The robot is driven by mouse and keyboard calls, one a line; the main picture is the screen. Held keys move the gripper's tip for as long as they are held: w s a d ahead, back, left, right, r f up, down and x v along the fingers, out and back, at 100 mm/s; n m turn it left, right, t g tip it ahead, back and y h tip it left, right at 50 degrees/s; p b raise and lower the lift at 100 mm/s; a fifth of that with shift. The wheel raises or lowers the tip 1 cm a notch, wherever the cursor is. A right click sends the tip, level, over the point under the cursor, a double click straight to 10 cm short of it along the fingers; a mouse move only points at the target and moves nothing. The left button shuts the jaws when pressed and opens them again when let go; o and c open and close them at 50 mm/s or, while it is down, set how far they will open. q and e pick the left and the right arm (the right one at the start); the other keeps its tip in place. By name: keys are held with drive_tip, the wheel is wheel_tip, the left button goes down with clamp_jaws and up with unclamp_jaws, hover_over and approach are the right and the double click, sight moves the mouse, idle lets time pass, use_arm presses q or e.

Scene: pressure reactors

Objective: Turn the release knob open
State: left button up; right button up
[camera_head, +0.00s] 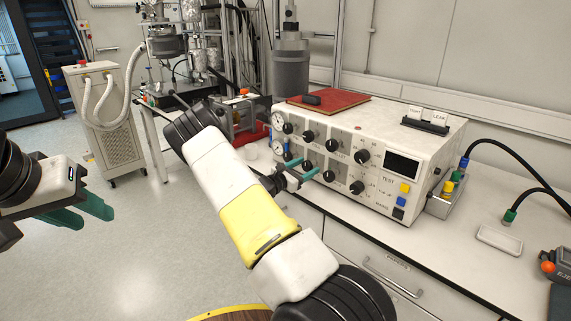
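The white control box (405,179) stands on the bench with two rows of black knobs on its front, including an upper knob (309,136) and a lower right knob (356,187). The lettering is too small to tell which is the release knob. My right gripper (302,168) is at the lower row near the left end. Its teal fingers are apart and point at the panel, with a dark knob showing near their tips; contact cannot be told. My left gripper (80,212) is open and empty above the floor at far left.
A red folder (330,101) and a black rack (426,125) lie on the box. Gauges (278,121) are at its left end. A small tray (499,240) and black cables (520,150) are to the right. Bench drawers (365,262) are below.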

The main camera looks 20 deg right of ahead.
clamp_jaws()
drive_tip(key=shift+n, duration=0.4)
drive_tip(key=n, duration=0.4)
drive_tip(key=shift+n, duration=0.4)
drive_tip(key=n, duration=1.2)
drive_tip(key=shift+n, duration=0.4)
drive_tip(key=n, duration=0.5)
drive_tip(key=shift+n, duration=0.3)
